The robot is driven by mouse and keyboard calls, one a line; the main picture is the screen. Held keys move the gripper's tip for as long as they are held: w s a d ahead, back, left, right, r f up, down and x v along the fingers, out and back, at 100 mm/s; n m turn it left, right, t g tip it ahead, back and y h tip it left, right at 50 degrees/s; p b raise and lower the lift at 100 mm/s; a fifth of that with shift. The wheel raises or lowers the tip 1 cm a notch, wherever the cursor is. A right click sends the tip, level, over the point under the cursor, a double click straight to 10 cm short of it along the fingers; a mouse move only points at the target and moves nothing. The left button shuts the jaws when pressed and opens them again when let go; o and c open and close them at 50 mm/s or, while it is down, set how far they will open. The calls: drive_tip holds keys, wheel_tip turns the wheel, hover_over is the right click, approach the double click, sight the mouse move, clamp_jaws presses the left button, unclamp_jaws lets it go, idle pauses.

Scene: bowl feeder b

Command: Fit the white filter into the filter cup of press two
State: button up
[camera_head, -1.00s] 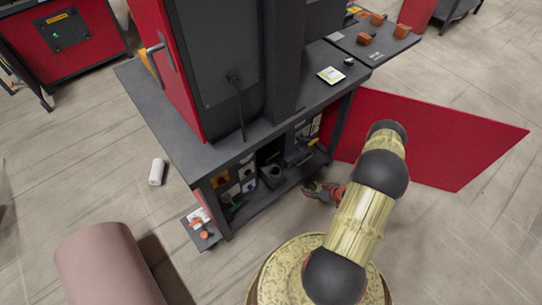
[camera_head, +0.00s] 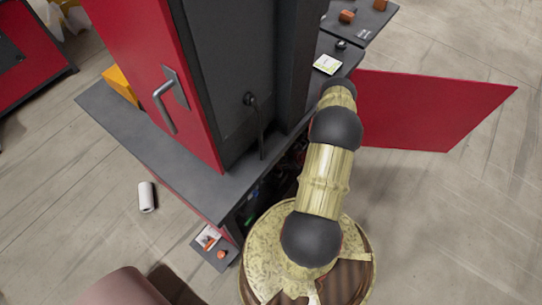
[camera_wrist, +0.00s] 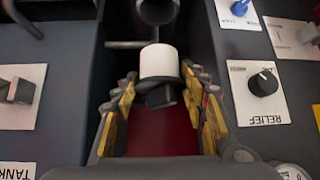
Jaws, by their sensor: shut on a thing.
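The white filter (camera_wrist: 158,63), a short white cylinder on a dark base, stands between the yellow-padded fingers of my gripper (camera_wrist: 160,90) in the wrist view. The gripper is shut on it, with the white end pointing away from my wrist. A round dark cup-like opening (camera_wrist: 157,10) is just beyond it at the top edge; it looks like the filter cup. The filter is apart from the opening, or nearly so; the exact gap cannot be judged. In the head view my arm and the bench hide the gripper and filter.
The head view shows the press cabinet (camera_head: 225,80), an open red panel (camera_head: 435,110) and a white roll (camera_head: 147,197) on the floor.

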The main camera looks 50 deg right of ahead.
drive_tip(key=shift+s, duration=0.1)
idle(0.3)
drive_tip(key=shift+f, duration=0.1)
wheel_tip(320, 180, down, 3)
drive_tip(key=b, duration=0.3)
drive_tip(key=shift+s+f, duration=0.1)
drive_tip(key=shift+f, duration=0.1)
drive_tip(key=shift+f+b, duration=0.4)
drive_tip(key=shift+f, duration=0.65)
drive_tip(key=shift+f, duration=1.25)
idle(4.0)
drive_tip(key=shift+r, duration=0.15)
idle(0.4)
